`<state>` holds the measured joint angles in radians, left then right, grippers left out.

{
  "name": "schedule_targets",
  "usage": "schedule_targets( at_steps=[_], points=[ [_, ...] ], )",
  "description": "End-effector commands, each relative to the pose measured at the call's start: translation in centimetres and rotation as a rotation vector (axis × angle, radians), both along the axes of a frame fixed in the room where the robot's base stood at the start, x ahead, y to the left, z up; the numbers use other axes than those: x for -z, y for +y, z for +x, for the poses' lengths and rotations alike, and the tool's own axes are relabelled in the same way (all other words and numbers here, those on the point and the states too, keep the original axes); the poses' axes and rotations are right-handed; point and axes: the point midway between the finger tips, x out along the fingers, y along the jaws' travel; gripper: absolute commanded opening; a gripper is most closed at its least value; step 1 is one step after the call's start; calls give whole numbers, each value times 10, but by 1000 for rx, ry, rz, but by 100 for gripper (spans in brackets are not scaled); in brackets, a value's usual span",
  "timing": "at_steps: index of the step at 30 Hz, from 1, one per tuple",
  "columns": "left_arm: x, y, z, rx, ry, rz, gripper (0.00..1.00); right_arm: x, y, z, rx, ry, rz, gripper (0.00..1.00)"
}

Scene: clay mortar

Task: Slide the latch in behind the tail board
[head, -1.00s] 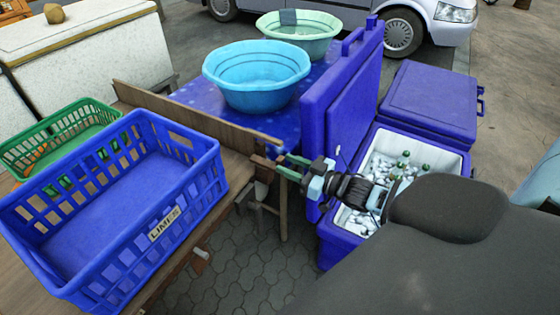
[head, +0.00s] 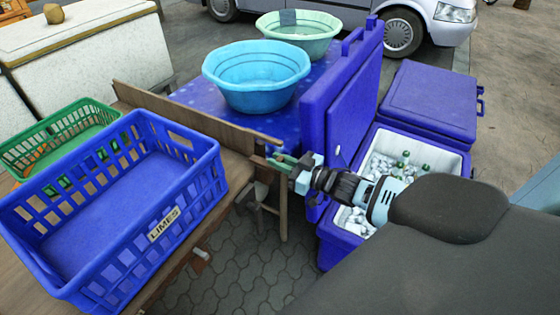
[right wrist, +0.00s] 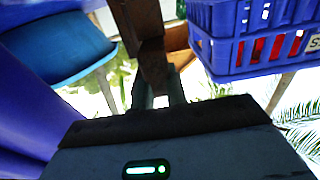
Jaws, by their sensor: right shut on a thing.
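The tail board (head: 195,118) is a long brown plank standing on edge along the far side of the wooden cart, behind the blue crate. The latch (head: 261,161) is a small dark wooden piece at the right end of the board. My right gripper (head: 278,162) is shut on it, reaching in from the right. The right wrist view shows the dark wooden latch (right wrist: 152,62) between my fingers (right wrist: 158,95). Whether the latch lies behind the board or only beside its end, I cannot tell. My left gripper is out of view.
The blue limes crate (head: 110,215) stands on the cart close to the latch. A blue table with a blue basin (head: 256,85) and a green basin (head: 298,38) is behind. An open blue cooler (head: 340,245) holding ice and bottles is below my right arm.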

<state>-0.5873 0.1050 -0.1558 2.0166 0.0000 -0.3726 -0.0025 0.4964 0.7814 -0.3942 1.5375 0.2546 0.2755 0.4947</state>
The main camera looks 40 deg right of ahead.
Motion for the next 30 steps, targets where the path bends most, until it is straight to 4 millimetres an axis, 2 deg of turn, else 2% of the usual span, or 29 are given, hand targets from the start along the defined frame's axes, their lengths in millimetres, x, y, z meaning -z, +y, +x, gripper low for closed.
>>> schedule_targets(
  at_steps=[8, 21, 30],
  points=[
    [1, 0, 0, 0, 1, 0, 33, 0, 0, 1, 0, -1, 0, 0],
    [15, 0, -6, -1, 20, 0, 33, 2, 16, 37, -1, 0, 1, 0],
    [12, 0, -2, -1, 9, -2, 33, 0, 16, 39, 0, 0, 0, 0]
  ],
)
